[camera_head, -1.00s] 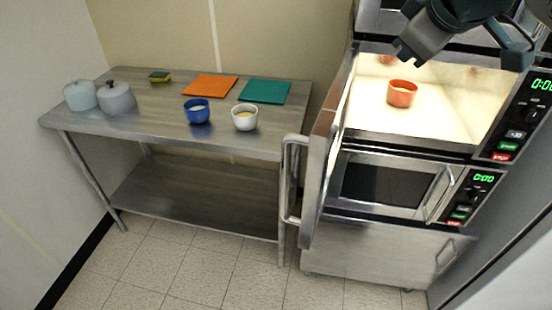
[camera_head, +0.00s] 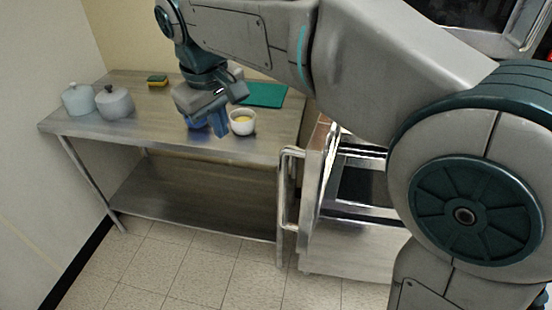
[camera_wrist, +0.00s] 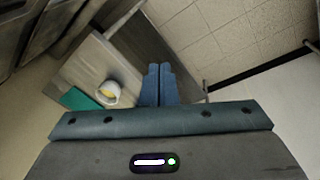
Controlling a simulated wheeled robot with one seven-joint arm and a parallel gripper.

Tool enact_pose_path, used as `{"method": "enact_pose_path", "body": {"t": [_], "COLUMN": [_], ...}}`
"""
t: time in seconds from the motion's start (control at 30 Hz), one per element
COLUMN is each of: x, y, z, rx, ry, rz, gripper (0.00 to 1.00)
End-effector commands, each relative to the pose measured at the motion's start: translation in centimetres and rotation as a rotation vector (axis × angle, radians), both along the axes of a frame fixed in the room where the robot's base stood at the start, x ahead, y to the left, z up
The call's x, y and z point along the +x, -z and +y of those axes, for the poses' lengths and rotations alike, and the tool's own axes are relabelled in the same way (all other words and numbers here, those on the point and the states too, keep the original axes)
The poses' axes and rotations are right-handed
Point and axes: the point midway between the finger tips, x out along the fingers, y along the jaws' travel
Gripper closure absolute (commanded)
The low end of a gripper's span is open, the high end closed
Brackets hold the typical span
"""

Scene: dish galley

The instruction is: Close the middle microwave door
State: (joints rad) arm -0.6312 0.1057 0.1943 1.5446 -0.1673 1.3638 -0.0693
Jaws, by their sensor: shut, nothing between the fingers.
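The middle microwave's door (camera_head: 316,190) stands swung wide open, seen nearly edge-on, with its bar handle (camera_head: 287,190) on the left side. In the wrist view, the shut fingers (camera_wrist: 160,82) point over the table and floor.
The steel table (camera_head: 150,128) is left of the microwaves. The floor (camera_head: 190,275) in front is clear.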

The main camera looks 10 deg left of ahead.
Motion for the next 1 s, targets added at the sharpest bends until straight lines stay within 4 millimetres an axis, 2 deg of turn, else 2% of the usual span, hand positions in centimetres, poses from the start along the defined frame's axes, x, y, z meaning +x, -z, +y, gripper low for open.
{"method": "enact_pose_path", "body": {"t": [0.03, 0.2, 0.47, 0.67, 1.0], "x": [0.3, 0.1, -0.3, -0.8, -2.1], "y": [-1.2, -1.6, -1.1, 1.3, 8.1], "z": [-1.2, -4.4, -6.2, -6.7, -7.8], "rx": [-0.034, -0.122, -0.167, -0.169, -0.17], "ry": [0.035, 0.125, 0.17, 0.17, 0.17], "rz": [0.062, 0.25, 0.36, 0.362, 0.362], "gripper": [1.0, 1.0, 1.0, 1.0, 1.0]}}
